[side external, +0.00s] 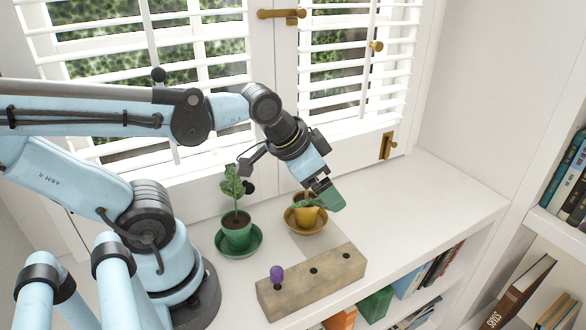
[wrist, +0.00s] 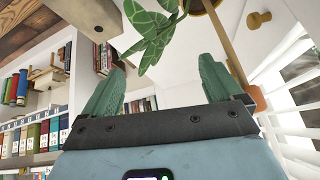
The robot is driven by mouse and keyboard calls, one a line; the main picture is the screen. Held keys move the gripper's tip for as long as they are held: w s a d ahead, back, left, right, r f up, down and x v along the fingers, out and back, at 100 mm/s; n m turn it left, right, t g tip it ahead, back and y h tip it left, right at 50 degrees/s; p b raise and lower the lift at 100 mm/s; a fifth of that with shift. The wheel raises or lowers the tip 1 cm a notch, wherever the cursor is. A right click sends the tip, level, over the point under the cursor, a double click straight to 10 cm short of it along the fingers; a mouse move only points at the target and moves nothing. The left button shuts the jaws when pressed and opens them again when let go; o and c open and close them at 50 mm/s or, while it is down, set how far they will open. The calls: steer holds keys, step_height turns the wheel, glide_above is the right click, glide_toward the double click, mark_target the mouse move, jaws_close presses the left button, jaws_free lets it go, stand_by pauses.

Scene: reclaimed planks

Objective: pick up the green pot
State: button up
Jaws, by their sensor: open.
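The green pot (side external: 236,233) stands upright on a green saucer (side external: 256,243) on the white shelf, with a tall leafy plant in it. My gripper (side external: 325,198) is to its right, apart from it, tilted down above the yellow pot (side external: 306,217). In the wrist view my gripper (wrist: 157,80) has its two green fingers spread wide, with no object held between them. Leaves (wrist: 152,35) show just beyond the fingertips there. I cannot tell whether my gripper touches the yellow pot, whose top is partly hidden.
The yellow pot sits in a brown saucer (side external: 290,221). A wooden block (side external: 318,284) with holes and a purple knob (side external: 277,275) lies along the front. Blinds (side external: 190,75) stand behind. The shelf (side external: 430,205) is clear at right.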

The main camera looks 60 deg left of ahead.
steer(key=w+a+r+m+t+y, duration=0.1)
steer(key=w+a+r+m, duration=0.2)
steer(key=w+a+m, duration=0.15)
steer(key=n+g, duration=0.7)
glide_above(236, 222)
steer(key=f, duration=0.2)
steer(key=shift+g+h, duration=0.3)
steer(key=shift+h, duration=0.1)
steer(key=shift+d+f, duration=0.2)
steer(key=shift+f, duration=2.2)
steer(key=shift+d+f, duration=0.15)
steer(key=shift+f, duration=3.4)
